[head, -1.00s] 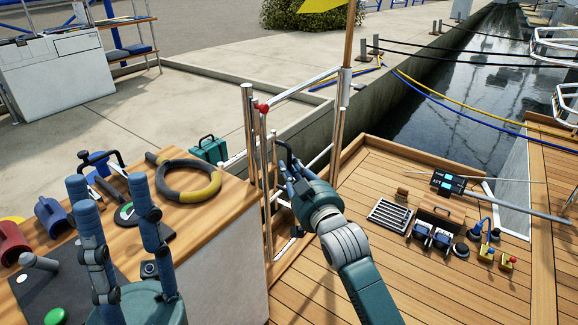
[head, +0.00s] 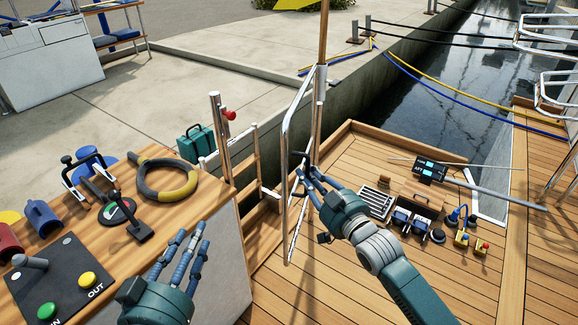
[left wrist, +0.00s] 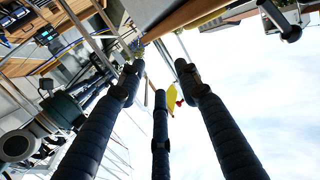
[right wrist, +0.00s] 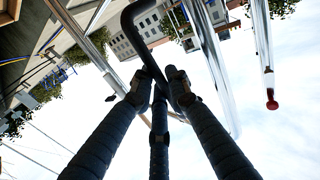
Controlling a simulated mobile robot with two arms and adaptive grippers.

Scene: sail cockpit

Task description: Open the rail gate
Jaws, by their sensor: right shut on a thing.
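The rail gate (head: 286,140) is a chrome tube frame in the head view, swung away from the latch post (head: 218,140) with its red knob (head: 230,115). A gap separates them. My right gripper (head: 306,172) is shut on the gate's black handle (right wrist: 136,25), as the right wrist view shows. The gate tubes (right wrist: 208,65) run beside the fingers there, and the red knob (right wrist: 271,100) is apart at right. My left gripper (head: 190,238) is open and empty, above the deck-side edge of the wooden console. Its spread fingers (left wrist: 158,78) fill the left wrist view.
The console (head: 215,215) carries a black and yellow ring (head: 150,192), a lever, and a panel with green and yellow buttons (head: 45,275). Tools and small devices (head: 415,215) lie on the right deck.

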